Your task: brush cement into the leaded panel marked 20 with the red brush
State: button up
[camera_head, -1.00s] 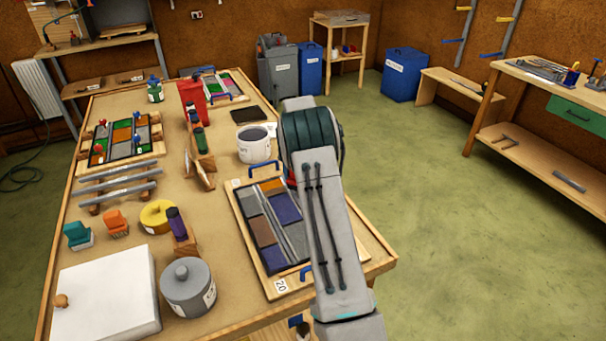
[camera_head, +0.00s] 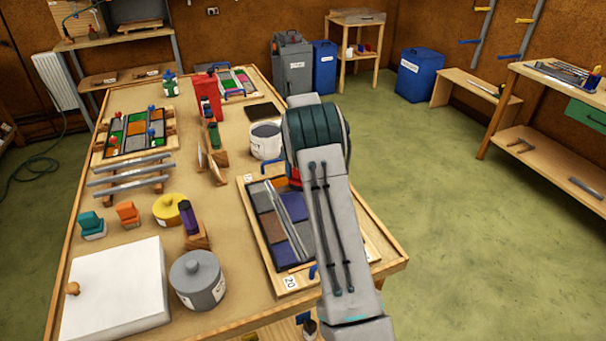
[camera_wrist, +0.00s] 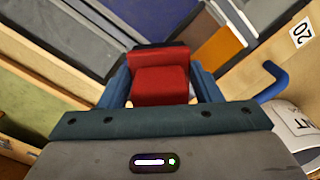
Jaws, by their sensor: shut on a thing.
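The leaded panel marked 20 (camera_head: 268,226) lies flat on a wooden board at the near right of the bench. It has grey, brown, orange and blue-violet panes, and its 20 tag (camera_head: 291,283) is at the near corner. My arm covers its right part. My gripper (camera_wrist: 161,78) is shut on the red brush (camera_wrist: 160,84), whose red block sits between the blue fingers in the wrist view. Panes and a 20 tag (camera_wrist: 301,32) show beyond it. The bristles are hidden, so I cannot tell whether they touch the panel. In the head view, only a bit of red (camera_head: 294,176) shows beside my arm.
A white pot (camera_head: 265,142) stands just beyond the panel, near its blue handle (camera_wrist: 270,82). A grey lidded pot (camera_head: 197,281), purple bottle (camera_head: 188,217) and yellow roll (camera_head: 169,208) stand left. A second panel (camera_head: 135,133) lies farther back.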

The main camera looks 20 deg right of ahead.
jog(key=shift+a, duration=1.5)
jog(key=shift+a, duration=0.1)
jog(key=shift+a+b, duration=0.3)
jog(key=shift+a, duration=1.15)
jog(key=shift+a, duration=0.15)
jog(key=shift+a, duration=1.35)
jog(key=shift+a, duration=1.5)
jog(key=shift+a, duration=0.1)
